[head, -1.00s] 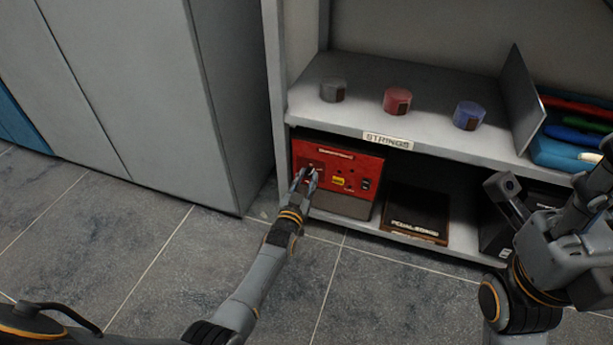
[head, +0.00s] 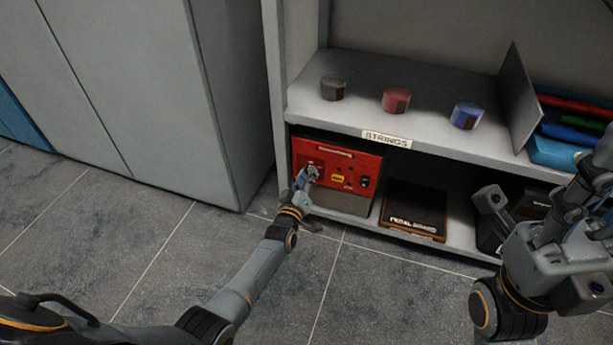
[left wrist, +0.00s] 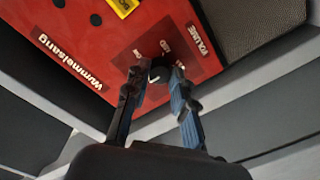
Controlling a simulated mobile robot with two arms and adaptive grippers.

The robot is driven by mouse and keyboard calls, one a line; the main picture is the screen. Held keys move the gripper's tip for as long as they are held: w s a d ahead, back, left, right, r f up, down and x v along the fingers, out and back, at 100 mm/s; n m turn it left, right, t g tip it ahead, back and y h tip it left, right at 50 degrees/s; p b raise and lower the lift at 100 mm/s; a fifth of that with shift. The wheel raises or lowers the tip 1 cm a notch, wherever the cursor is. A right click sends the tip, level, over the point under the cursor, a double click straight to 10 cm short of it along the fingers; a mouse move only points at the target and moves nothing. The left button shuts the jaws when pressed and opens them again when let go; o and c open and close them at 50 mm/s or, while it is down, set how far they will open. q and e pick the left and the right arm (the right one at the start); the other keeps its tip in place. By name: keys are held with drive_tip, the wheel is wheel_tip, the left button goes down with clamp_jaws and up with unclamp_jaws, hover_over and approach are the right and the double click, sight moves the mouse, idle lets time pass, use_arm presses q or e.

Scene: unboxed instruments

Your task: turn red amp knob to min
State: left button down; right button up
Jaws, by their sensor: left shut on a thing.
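The red amp (head: 340,166) sits on the lower shelf at the left, with a dark grille below its red panel. My left gripper (head: 310,173) is at the left part of that panel. In the left wrist view the fingers of my left gripper (left wrist: 161,76) are shut on a small dark knob (left wrist: 159,74), one finger on each side. The knob is beside the VOLUME label on the red panel (left wrist: 110,50). A small white mark shows on it. My right gripper is at the right of the head view, away from the amp, and its fingertips are not clear.
A pedal board box (head: 414,210) lies right of the amp. Grey, red and blue round containers (head: 396,101) stand on the upper shelf (head: 430,128), above the STRINGS label. A grey cabinet (head: 150,90) stands left. The floor in front (head: 180,260) is clear.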

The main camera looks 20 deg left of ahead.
use_arm(q)
drive_tip(key=shift+n, duration=0.3)
drive_tip(key=c, duration=1.1)
unclamp_jaws()
drive_tip(key=s, duration=1.2)
drive_tip(key=shift+r, duration=0.15)
